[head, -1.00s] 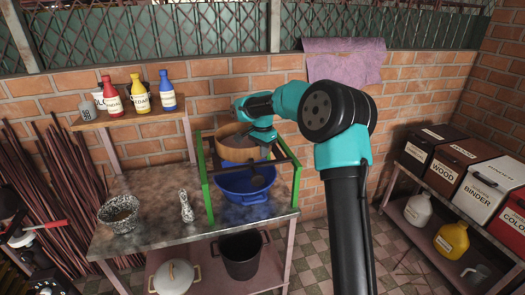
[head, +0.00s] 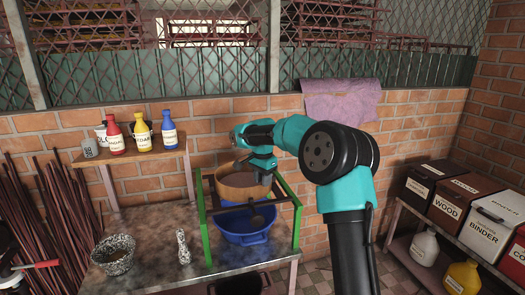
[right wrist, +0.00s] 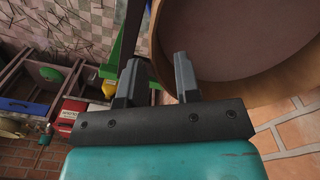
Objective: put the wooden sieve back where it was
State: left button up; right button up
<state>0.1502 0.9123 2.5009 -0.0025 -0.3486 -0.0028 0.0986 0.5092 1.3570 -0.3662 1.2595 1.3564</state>
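The wooden sieve (head: 232,191), a round, shallow tan drum with a brownish mesh, is at the top of the green-posted frame (head: 204,225) above the blue basin (head: 243,239). My right gripper (head: 262,166) is at the sieve's far right rim. In the right wrist view, the sieve's wall (right wrist: 163,60) passes between the two grey fingers (right wrist: 157,68), one inside the rim and one outside. The fingers look closed on it, though the exact contact is hard to see. My left gripper is not in view.
A speckled bowl (head: 113,255) and a speckled pestle-like piece (head: 183,247) stand on the table (head: 150,245) left of the frame. Bottles (head: 141,137) stand on a raised shelf (head: 140,153). Labelled boxes (head: 451,199) are at the right.

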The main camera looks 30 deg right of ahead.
notch_tip(320, 180, up, 13)
jog(key=shift+f, duration=0.15)
